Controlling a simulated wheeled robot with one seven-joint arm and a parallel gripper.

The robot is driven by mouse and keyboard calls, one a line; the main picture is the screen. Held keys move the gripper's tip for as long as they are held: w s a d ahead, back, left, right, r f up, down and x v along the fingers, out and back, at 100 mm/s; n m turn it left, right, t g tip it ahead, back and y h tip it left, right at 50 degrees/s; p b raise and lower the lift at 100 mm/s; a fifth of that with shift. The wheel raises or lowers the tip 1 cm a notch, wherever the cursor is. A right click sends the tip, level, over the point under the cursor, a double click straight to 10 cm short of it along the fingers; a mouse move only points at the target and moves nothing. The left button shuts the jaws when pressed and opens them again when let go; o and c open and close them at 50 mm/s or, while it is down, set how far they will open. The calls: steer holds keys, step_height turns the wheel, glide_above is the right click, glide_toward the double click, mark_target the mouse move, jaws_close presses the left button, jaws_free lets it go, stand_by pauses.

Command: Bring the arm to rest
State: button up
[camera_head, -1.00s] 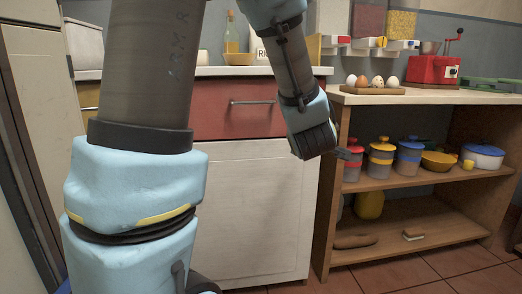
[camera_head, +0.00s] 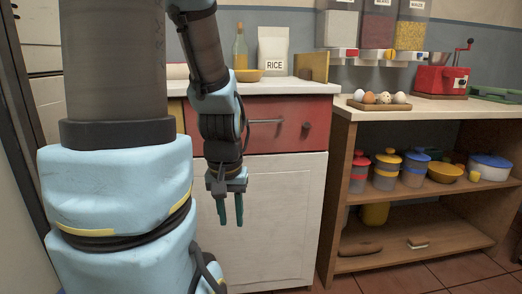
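My gripper (camera_head: 231,208) hangs from my bent arm with its two teal fingers pointing down. The fingers are apart with a narrow gap between them, and nothing shows between them. It is in front of the white cabinet door (camera_head: 282,215), below the red drawer (camera_head: 275,135). I cannot tell how far it is from the door.
A rice bag (camera_head: 273,50) stands on the left counter.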

step_height(320, 180, up, 31)
steer(key=p, duration=2.9)
